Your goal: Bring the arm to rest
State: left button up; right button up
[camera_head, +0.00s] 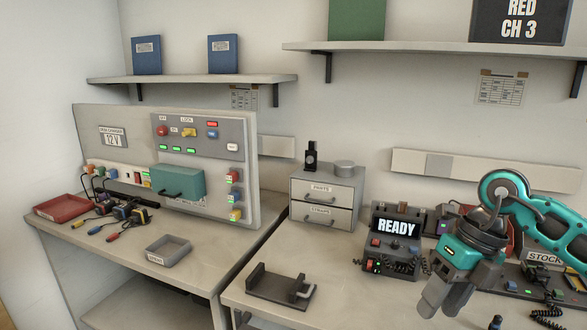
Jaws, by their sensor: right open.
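My right arm (545,225) comes in from the right edge, teal and grey. Its right gripper (446,300) hangs down over the right bench, in front of and to the right of the device with the READY screen (397,229). The gripper is open with nothing seen between its fingers. My left gripper is not in view.
The right bench carries a black cradle (280,287), a small drawer unit (325,200) and a stock area (543,257) partly hidden by my arm. The left bench holds a charger panel (205,165), a red tray (62,207) and a grey tray (168,250).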

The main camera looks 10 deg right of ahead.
jog(key=a+m+t+y, duration=0.6)
jog(key=a+m+y, duration=0.2)
jog(key=a+y, duration=1)
jog(key=d+f+m+t+h, duration=0.3)
jog(key=f+m+t+h, duration=0.2)
jog(key=f+m+h, duration=0.45)
jog(key=d+f+m+t+h, duration=0.2)
jog(key=f+m+t+h, duration=0.3)
jog(key=m, duration=0.7)
jog(key=s+d+f+m+g+h, duration=0.2)
jog(key=s+f+m+g+h, duration=0.3)
jog(key=s+f, duration=0.5)
notch_tip(320, 180, down, 2)
jog(key=shift+s+d+f+m, duration=0.25)
jog(key=shift+s+d+m, duration=0.05)
jog(key=shift+s+m, duration=0.05)
